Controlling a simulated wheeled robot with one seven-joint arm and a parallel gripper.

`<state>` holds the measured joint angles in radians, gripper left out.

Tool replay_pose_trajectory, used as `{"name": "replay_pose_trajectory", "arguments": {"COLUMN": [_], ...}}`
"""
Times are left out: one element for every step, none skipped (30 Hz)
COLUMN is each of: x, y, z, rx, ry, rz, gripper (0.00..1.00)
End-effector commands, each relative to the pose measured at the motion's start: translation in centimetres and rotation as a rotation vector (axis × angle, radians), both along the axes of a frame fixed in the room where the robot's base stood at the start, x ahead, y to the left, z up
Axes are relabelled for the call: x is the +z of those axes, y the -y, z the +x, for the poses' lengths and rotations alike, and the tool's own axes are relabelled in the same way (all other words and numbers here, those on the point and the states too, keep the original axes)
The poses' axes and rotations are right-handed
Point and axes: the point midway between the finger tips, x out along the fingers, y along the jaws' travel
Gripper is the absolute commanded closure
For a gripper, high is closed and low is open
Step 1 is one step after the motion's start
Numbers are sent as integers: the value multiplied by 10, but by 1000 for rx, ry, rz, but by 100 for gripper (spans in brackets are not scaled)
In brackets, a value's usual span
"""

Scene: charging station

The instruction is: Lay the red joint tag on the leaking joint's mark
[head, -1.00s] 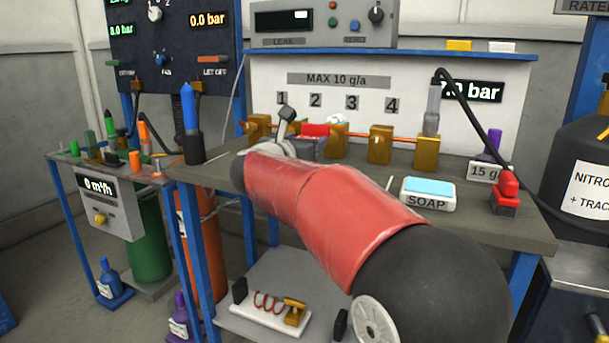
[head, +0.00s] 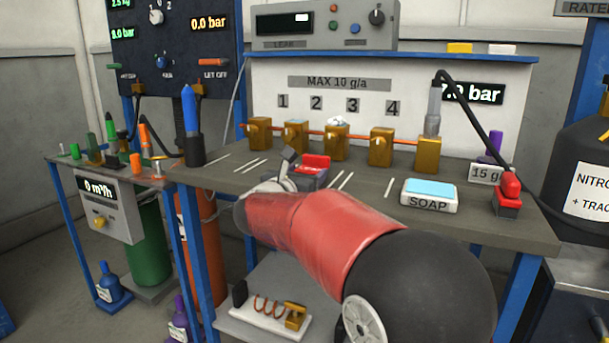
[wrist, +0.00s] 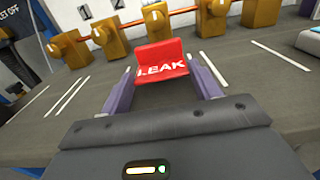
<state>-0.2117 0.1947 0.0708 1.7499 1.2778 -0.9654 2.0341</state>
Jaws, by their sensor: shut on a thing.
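My gripper (wrist: 163,72) is shut on the red joint tag (wrist: 162,60), marked LEAK, which sits tilted between its two fingertips. In the head view the tag (head: 315,162) is over the bench, in front of the brass joints; its gap to the bench is unclear. White foam (head: 337,121) sits on the joint under number 3 (head: 337,144). White line marks lie on the bench before the joints: a single line (head: 223,158), a pair (head: 254,165), lines (head: 345,181) just right of my gripper, and another line (head: 388,187). My gripper may hide part of them.
A soap box (head: 428,195) and a red-topped device (head: 507,195) stand on the bench (head: 470,230) to the right. A blue-topped torch-like tool (head: 190,125) stands at the left edge. A black hose (head: 485,115) runs down from the right end joint.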

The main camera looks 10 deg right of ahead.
Motion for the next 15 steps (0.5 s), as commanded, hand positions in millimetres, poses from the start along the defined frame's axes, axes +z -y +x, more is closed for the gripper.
{"name": "replay_pose_trajectory", "arguments": {"x": [-3, -3, -4, -4, -5, -5, -6, -6, -7, -8, -8, -9, -9, -10, -10], "y": [0, 0, 0, 0, 0, 0, 0, 0, 0, 0, 0, 0, 0, 0, 0], "z": [0, 0, 0, 0, 0, 0, 0, 0, 0, 0, 0, 0, 0, 0, 0], "rx": [0, 0, 0, 0, 0, 0, 0, 0, 0, 0, 0, 0, 0, 0, 0], "ry": [1, 1, 1, 1, 1, 1, 1, 1, 1, 1, 1, 2, 2, 2, 2], "rz": [1, 1, 0, 0, 0, 0, 0, 0, 0, 0, 0, 1, 1, 1, 1], "gripper": [62, 62, 62, 62, 62, 62, 62, 62, 62, 62, 62, 62, 62, 62, 62]}}
